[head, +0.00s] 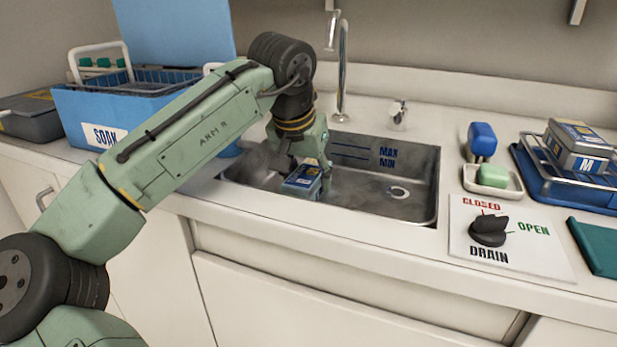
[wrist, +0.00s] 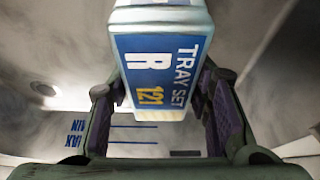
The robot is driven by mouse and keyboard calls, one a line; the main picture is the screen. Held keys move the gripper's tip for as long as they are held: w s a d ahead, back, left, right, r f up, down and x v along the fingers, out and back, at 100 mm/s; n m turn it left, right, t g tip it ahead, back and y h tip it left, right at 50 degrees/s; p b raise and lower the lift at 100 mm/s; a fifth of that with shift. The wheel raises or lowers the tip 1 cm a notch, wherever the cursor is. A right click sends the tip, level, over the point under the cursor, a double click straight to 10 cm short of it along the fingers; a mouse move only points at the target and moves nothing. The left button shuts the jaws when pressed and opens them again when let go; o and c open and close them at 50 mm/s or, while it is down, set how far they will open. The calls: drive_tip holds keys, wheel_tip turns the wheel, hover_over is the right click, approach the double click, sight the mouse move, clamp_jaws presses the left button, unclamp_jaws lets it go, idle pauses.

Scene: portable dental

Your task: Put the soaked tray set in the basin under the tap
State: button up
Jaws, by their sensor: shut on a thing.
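The tray set (head: 303,178) is a small box with a blue label. Whether the tray set touches the basin floor cannot be told. The tap (head: 342,70) rises behind the basin, above and to the right of my gripper.
A blue SOAK tub (head: 75,115) with a wire basket stands left of the basin. Right are a drain knob (head: 489,230) pointing near CLOSED, a soap dish (head: 493,188), a blue brush (head: 482,140), and a blue tray (head: 535,175) holding another box (head: 577,145) marked M. The basin's right side is clear.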

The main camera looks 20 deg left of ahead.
drive_tip(key=shift+f, duration=0.1)
drive_tip(key=o, duration=1.4)
drive_tip(key=shift+c, duration=0.2)
drive_tip(key=p+v, duration=0.1)
drive_tip(key=v, duration=1.1)
drive_tip(key=shift+r, duration=0.25)
